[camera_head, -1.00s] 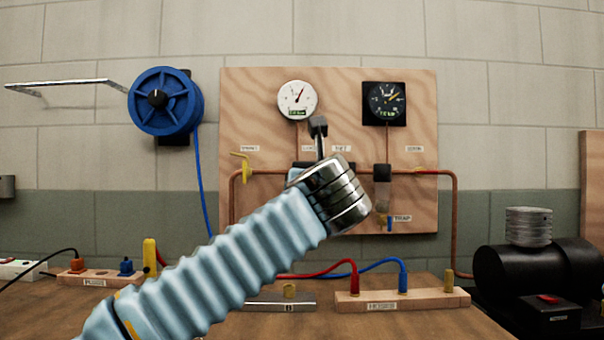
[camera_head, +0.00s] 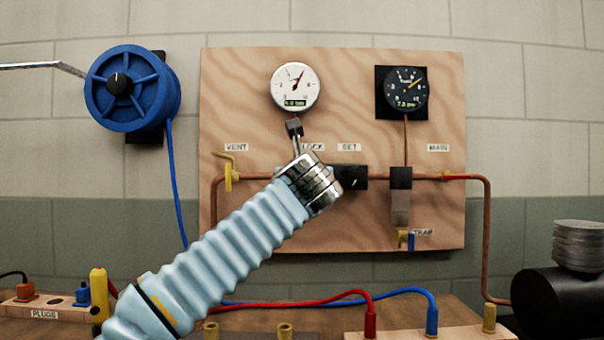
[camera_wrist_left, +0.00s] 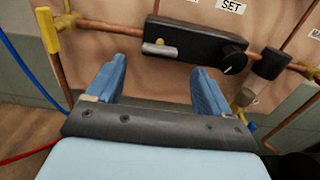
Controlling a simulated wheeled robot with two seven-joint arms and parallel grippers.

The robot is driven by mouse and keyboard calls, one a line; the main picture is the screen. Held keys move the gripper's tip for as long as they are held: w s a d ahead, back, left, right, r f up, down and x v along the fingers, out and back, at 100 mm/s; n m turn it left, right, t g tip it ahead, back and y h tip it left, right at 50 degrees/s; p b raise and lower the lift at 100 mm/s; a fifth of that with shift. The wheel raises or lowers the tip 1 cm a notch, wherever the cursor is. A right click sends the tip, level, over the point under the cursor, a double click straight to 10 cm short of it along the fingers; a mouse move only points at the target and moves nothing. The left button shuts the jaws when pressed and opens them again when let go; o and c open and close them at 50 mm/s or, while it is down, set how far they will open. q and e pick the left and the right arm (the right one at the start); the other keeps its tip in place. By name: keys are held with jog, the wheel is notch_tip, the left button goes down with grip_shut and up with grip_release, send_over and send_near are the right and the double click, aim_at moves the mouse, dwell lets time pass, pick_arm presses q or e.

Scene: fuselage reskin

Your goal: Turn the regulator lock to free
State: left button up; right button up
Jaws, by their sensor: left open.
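The black regulator (camera_head: 352,178) sits on the copper pipe in the middle of the wooden board. In the left wrist view the regulator (camera_wrist_left: 195,46) shows a small silver lock lever (camera_wrist_left: 158,49) at its left end, lying roughly along the body with a yellow spot by it. A round black knob (camera_wrist_left: 233,60) is at its right end, under the SET label. My left gripper (camera_wrist_left: 161,68) is open and empty, its blue fingers spread below the regulator. In the head view my wrist hides the fingers and the lock. My right gripper is not in view.
A yellow vent valve (camera_head: 229,175) is left of the regulator. A dark filter (camera_head: 400,190) hangs at its right. A white gauge (camera_head: 295,86) and a black gauge (camera_head: 402,91) are above. A blue hose reel (camera_head: 130,88) is on the wall. Hoses and plug blocks lie along the bench.

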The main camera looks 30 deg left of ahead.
pick_arm(q)
jog(key=p+x, duration=0.1)
jog(key=x, duration=0.4)
jog(key=shift+w+a, duration=0.25)
jog(key=shift+w, duration=0.05)
jog(key=c, duration=1)
jog(key=shift+c, duration=0.2)
